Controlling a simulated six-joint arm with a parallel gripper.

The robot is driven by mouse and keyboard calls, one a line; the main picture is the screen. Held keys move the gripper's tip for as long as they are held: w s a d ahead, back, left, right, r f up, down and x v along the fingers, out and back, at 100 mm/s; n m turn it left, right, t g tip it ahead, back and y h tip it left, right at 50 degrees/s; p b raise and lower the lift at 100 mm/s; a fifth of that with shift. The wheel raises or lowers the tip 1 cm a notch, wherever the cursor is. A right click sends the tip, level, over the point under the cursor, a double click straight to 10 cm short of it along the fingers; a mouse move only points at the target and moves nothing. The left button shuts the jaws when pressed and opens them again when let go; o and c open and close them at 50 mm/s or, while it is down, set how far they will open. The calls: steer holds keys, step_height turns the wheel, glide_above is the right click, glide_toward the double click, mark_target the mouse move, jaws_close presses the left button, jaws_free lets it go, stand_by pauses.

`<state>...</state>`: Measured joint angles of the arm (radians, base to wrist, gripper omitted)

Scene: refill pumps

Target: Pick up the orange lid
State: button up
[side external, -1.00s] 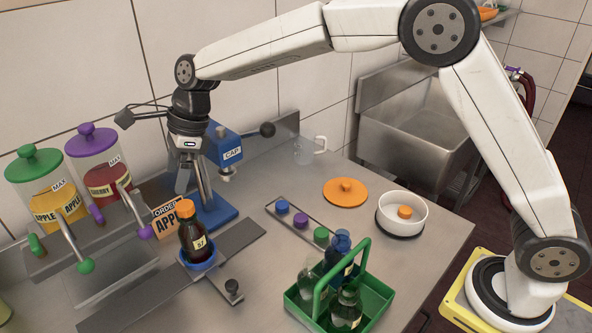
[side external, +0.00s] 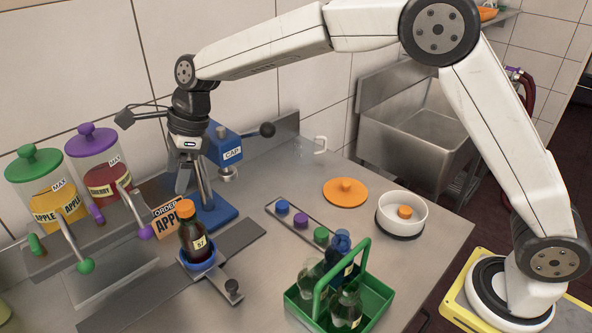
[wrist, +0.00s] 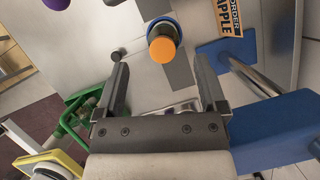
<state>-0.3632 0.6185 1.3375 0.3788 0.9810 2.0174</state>
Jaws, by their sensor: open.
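The orange lid (side external: 346,191) is a flat round disc with a small knob. It lies on the steel counter right of centre in the side view, beside the white bowl. It does not show clearly in the wrist view. My gripper (side external: 185,180) is far to the left of the lid, above and behind the orange-capped bottle. In the wrist view my gripper (wrist: 160,68) has its two fingers wide apart with nothing held between them. The bottle's orange cap (wrist: 162,50) shows beyond the fingertips.
A dark bottle (side external: 193,238) stands in a blue holder. A white bowl (side external: 386,212) holds a small orange cap. A green carrier (side external: 380,295) with bottles stands in front. A blue capping press (side external: 226,146) is close to my gripper. Two dispensers stand left.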

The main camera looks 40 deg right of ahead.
stand_by(0.3)
steer(key=shift+c, duration=0.8)
step_height(320, 180, up, 11)
steer(key=m+h, duration=0.2)
steer(key=h, duration=0.1)
glide_above(349, 182)
steer(key=shift+g, duration=0.3)
step_height(349, 182, down, 24)
steer(key=shift+s+d, duration=0.1)
steer(key=shift+f+n, duration=0.3)
steer(key=shift+f, duration=1.2)
